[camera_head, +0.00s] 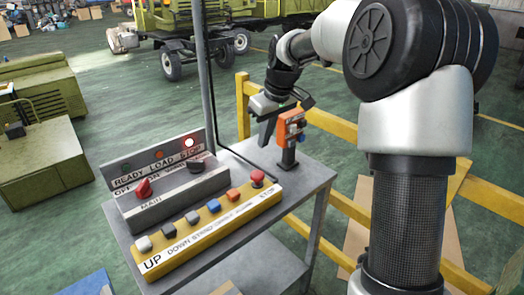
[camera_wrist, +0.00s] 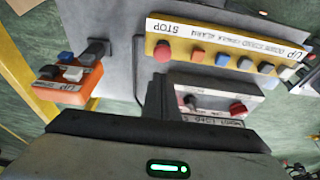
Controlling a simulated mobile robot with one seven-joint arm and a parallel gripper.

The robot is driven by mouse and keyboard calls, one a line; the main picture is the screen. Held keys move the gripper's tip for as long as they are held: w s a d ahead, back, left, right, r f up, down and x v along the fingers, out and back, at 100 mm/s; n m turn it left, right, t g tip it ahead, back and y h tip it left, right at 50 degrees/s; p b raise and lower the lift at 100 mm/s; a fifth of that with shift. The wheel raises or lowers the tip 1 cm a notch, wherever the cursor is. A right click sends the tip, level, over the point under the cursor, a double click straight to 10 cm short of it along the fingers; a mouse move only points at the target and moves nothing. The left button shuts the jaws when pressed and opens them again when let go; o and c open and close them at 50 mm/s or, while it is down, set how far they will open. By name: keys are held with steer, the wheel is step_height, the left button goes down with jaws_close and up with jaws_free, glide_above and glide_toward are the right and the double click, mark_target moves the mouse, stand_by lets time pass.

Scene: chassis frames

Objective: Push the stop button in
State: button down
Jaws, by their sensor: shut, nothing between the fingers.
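The stop button (camera_head: 257,177) is a red mushroom-shaped button at the right end of the yellow button panel (camera_head: 205,235). In the wrist view the stop button (camera_wrist: 162,51) sits beside the printed word STOP. My gripper (camera_head: 264,143) is shut and empty, pointing down above the back of the grey console table. It is apart from the stop button, behind and above it in the head view. In the wrist view the closed fingertips (camera_wrist: 157,78) show just below the button in the picture. I cannot tell how far the button is pressed.
Several coloured buttons line the yellow panel. A grey switch box (camera_head: 175,195) with a red and a dark knob stands behind it; the STOP lamp (camera_head: 189,143) glows. An orange control box (camera_head: 291,127) on a post stands close right of my gripper. A yellow railing (camera_head: 335,133) runs behind.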

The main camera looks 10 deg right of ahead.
steer(key=shift+v, duration=1.35)
steer(key=s+a+r+m+t+h+p, duration=0.1)
steer(key=s+r+p, duration=0.1)
steer(key=s+r, duration=0.45)
steer(key=s+a+r+m+t+h+p, duration=0.15)
steer(key=s+r, duration=0.25)
steer(key=s, duration=0.6)
steer(key=s+d+f+m+p, duration=0.1)
steer(key=s+f+m+p, duration=0.1)
steer(key=s, duration=1.3)
steer(key=shift+s+d+m+y+p, duration=0.25)
steer(key=shift+d+m+y+p, duration=0.25)
steer(key=shift+m, duration=0.25)
steer(key=shift+a, duration=0.2)
